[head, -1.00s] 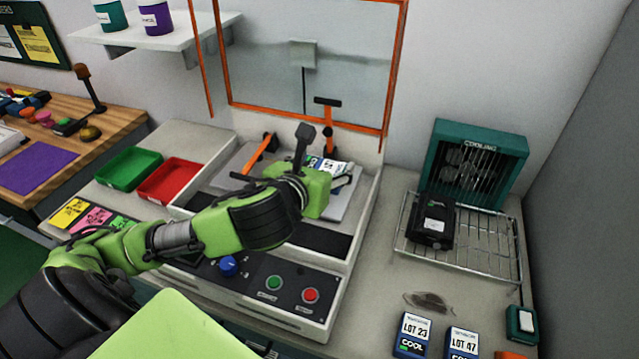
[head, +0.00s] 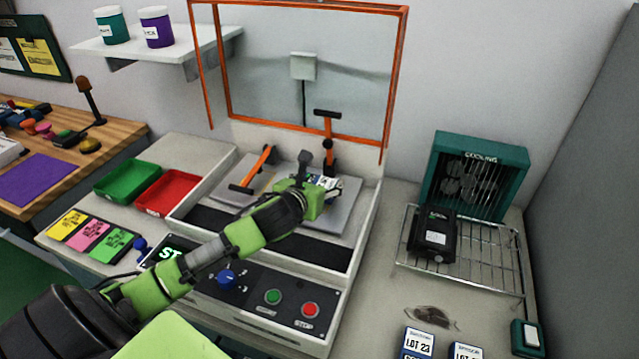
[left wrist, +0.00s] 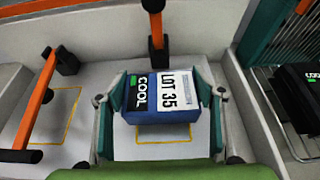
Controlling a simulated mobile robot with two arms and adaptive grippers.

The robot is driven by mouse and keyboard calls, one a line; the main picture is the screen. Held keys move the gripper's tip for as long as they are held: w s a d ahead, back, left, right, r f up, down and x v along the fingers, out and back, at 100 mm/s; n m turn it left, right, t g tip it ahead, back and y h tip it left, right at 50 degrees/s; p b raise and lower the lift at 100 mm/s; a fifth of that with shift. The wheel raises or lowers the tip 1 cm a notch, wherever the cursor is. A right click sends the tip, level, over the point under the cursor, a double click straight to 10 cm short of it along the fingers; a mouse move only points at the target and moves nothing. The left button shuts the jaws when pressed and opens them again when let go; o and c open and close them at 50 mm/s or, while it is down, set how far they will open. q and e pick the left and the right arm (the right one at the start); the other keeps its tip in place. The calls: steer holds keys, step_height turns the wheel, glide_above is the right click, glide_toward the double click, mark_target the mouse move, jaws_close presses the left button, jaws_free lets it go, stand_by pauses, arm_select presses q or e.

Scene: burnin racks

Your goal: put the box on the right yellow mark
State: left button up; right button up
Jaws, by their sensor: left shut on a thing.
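The blue box (left wrist: 158,100), with a white LOT 35 label and a COOL tag, is between the fingers of my left gripper (left wrist: 161,103). My left gripper is shut on it. In the head view the box (head: 326,182) shows partly past my left gripper (head: 322,190), over the right side of the grey plate. The right yellow mark (left wrist: 168,142) is an outline under the box; its near part shows below the box. I cannot tell whether the box touches the plate. The left yellow mark (left wrist: 62,115) is empty. My right gripper is not in view.
An orange-framed guard (head: 384,145) rises behind. A wire rack (head: 480,262) with a black box (head: 433,235) is to the right.

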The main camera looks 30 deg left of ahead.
arm_select(q)
steer(key=shift+f, duration=0.4)
steer(key=o, duration=1.2)
steer(key=shift+f, duration=0.2)
steer(key=shift+o, duration=0.2)
steer(key=shift+r, duration=0.1)
steer(key=shift+s+r, duration=0.1)
steer(key=shift+s, duration=0.05)
steer(key=v, duration=1.1)
steer(key=shift+s+b, duration=0.35)
steer(key=shift+b, duration=0.05)
steer(key=shift+d+r, duration=0.1)
steer(key=shift+r, duration=0.1)
